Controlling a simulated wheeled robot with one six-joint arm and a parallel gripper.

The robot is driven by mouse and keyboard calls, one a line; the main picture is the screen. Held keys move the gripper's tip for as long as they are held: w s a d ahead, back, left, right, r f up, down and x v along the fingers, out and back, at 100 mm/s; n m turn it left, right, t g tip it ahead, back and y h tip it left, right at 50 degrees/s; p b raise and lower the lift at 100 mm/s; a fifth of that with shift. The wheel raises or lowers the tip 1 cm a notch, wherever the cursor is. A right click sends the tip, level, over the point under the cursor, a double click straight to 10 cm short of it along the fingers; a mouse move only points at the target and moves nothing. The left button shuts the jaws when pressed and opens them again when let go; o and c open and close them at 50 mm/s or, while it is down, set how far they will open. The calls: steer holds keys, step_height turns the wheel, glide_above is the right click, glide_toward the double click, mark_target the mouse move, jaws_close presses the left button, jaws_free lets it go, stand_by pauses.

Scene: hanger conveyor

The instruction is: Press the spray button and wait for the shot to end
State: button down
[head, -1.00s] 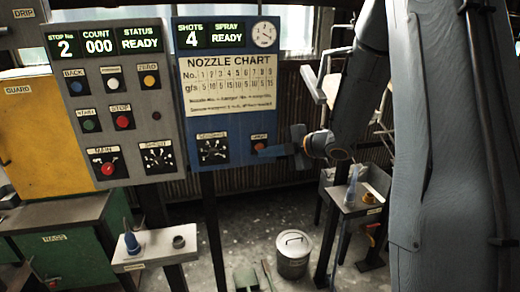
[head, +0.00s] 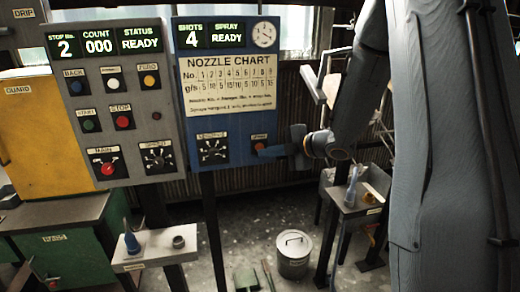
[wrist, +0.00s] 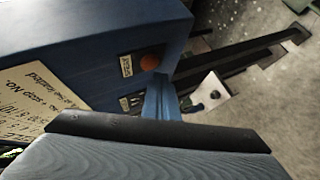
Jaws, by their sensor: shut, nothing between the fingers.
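In the head view the spray button (head: 259,145) is partly covered by my fingertips. My gripper (head: 264,152) is shut and empty, pointing left at the panel close to the button. In the wrist view my blue gripper (wrist: 158,82) ends just beside the button's lower right; I cannot tell if they touch. The cabinet's display (head: 212,35) reads SHOTS 4 and SPRAY READY.
A dial (head: 213,149) sits left of the button, below the nozzle chart (head: 231,85). A grey control panel (head: 140,95) stands to the left, showing stop 2, count 000, READY. A lidded bin (head: 294,256) and a small side table (head: 362,195) stand beyond.

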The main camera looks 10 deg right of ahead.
steer(key=shift+w, duration=0.15)
steer(key=shift+w, duration=0.25)
steer(key=shift+w, duration=0.5)
stand_by(0.9)
steer(key=shift+s, duration=0.9)
steer(key=shift+s+p, duration=0.6)
steer(key=shift+s, duration=1.9)
